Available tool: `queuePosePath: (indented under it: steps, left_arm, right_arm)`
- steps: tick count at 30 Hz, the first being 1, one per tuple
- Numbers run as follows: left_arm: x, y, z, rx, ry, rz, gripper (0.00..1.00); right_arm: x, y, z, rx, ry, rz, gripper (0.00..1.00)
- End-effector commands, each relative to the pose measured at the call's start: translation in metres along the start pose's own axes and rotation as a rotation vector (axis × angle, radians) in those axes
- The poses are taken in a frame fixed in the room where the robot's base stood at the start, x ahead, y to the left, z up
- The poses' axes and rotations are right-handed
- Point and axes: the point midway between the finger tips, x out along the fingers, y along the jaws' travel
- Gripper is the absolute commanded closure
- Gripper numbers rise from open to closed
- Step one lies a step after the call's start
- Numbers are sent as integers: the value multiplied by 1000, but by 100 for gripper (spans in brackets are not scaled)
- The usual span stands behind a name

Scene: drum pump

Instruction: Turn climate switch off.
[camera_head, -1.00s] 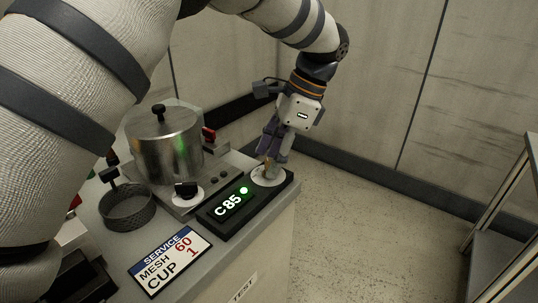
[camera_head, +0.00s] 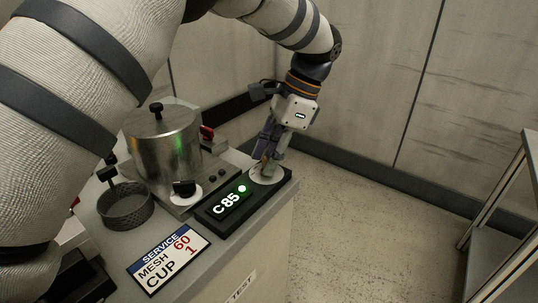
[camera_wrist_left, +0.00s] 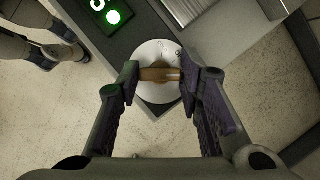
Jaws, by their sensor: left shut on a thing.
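The climate switch is a small brown knob (camera_wrist_left: 160,75) on a round white dial (camera_head: 268,175), at the right end of a dark panel (camera_head: 219,224). The panel's display reads "C 85" and its green lamp (camera_head: 242,189) is lit. My left gripper (camera_head: 268,160) reaches down onto the dial and mostly hides the knob in the head view. In the left wrist view, my left gripper (camera_wrist_left: 158,85) has one finger on each side of the knob and is shut on it. The white dial also shows in that view (camera_wrist_left: 158,52). My right gripper is not in view.
A metal pot (camera_head: 162,145) with a black lid knob stands behind the panel. A second black knob (camera_head: 185,189) sits left of the display. A mesh ring (camera_head: 126,206) and a service sign (camera_head: 168,258) lie farther left. Open floor lies right of the bench.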

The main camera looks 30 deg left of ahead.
Motion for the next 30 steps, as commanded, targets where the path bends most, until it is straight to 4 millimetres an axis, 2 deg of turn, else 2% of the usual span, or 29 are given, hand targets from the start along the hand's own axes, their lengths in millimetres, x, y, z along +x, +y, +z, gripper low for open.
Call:
queuePosePath:
  steps: [18,30]
  left_arm:
    - [1,-3,0,-452,-1,188,95]
    - [1,-4,1,-610,0,254,95]
  right_arm:
    - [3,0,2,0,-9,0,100]
    - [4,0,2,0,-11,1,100]
